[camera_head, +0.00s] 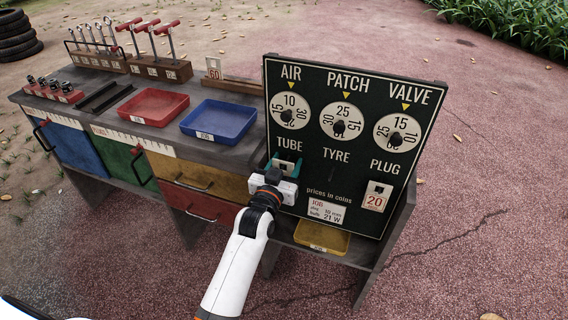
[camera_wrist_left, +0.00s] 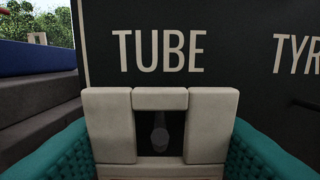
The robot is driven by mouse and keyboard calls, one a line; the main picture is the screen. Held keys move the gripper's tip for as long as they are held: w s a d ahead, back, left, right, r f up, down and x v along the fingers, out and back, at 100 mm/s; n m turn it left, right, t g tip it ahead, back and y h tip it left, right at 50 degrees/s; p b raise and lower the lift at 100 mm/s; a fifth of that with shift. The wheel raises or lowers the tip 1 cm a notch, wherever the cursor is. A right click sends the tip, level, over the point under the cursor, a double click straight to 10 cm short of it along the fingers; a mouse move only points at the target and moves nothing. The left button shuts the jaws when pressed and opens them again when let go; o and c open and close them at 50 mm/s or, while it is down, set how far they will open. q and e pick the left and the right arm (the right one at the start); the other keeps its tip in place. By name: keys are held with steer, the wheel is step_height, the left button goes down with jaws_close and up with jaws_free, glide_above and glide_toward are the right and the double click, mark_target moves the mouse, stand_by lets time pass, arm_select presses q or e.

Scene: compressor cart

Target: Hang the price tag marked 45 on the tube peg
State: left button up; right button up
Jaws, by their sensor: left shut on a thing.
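My left gripper (camera_head: 283,166) is at the dark price board (camera_head: 333,92), just below the word TUBE. In the left wrist view its teal finger pads (camera_wrist_left: 259,150) (camera_wrist_left: 58,150) are shut on the sides of a pale price tag (camera_wrist_left: 213,125). The tag is upright with a square opening near its top. The grey tube peg (camera_wrist_left: 160,136) shows through this opening. I cannot tell whether the peg passes into it or is still behind it. The tag's number is hidden. My right gripper is not in view.
A tag marked 20 (camera_head: 376,197) hangs under PLUG. A tag marked 60 (camera_head: 214,69) stands in a rack behind. A yellow tray (camera_head: 322,237) lies below the board. Red (camera_head: 152,106) and blue (camera_head: 219,120) trays sit on the cart left of it.

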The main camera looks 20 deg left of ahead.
arm_select(q)
steer(key=shift+w+a+r, duration=0.1)
steer(key=shift+w+a, duration=0.05)
steer(key=shift+w, duration=0.15)
